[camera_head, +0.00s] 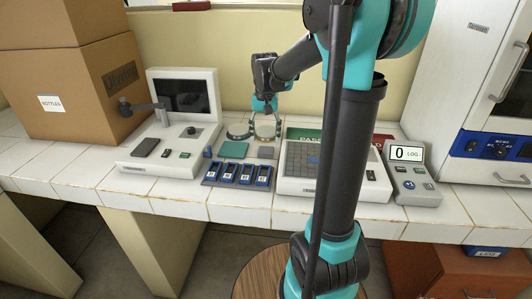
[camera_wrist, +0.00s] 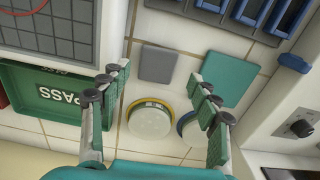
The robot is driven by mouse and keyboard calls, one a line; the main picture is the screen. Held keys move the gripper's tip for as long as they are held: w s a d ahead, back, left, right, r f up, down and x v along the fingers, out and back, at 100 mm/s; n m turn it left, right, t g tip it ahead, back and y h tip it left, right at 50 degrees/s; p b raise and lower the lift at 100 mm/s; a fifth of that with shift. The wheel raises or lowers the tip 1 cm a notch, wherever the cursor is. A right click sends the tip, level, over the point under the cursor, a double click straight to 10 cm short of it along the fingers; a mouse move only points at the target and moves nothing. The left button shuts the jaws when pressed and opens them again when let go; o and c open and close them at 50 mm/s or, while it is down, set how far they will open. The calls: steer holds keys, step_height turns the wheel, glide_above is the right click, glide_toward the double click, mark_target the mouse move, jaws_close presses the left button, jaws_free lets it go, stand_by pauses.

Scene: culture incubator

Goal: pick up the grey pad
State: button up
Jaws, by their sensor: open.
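The grey pad (camera_wrist: 157,64) is a flat square lying on the white tiles, ahead of the space between my fingertips in the wrist view. In the head view the grey pad (camera_head: 266,152) lies right of a teal pad (camera_head: 233,150) and left of the grid panel. My gripper (camera_head: 264,106) points down above the counter, behind the pads. Its fingers are spread wide and empty in the wrist view (camera_wrist: 158,82). The gripper appears above the pad's level and apart from it.
A round white dish with a yellow rim (camera_wrist: 150,120) and a blue-rimmed dish (camera_wrist: 189,126) sit beneath the fingers. A rack with blue holders (camera_head: 238,184) lies in front of the pads. A device with a dark screen (camera_head: 184,96) stands left; a grid panel (camera_head: 313,162) stands right.

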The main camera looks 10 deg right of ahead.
mark_target(265, 152)
steer(key=shift+f, duration=3.3)
steer(key=c, duration=0.6)
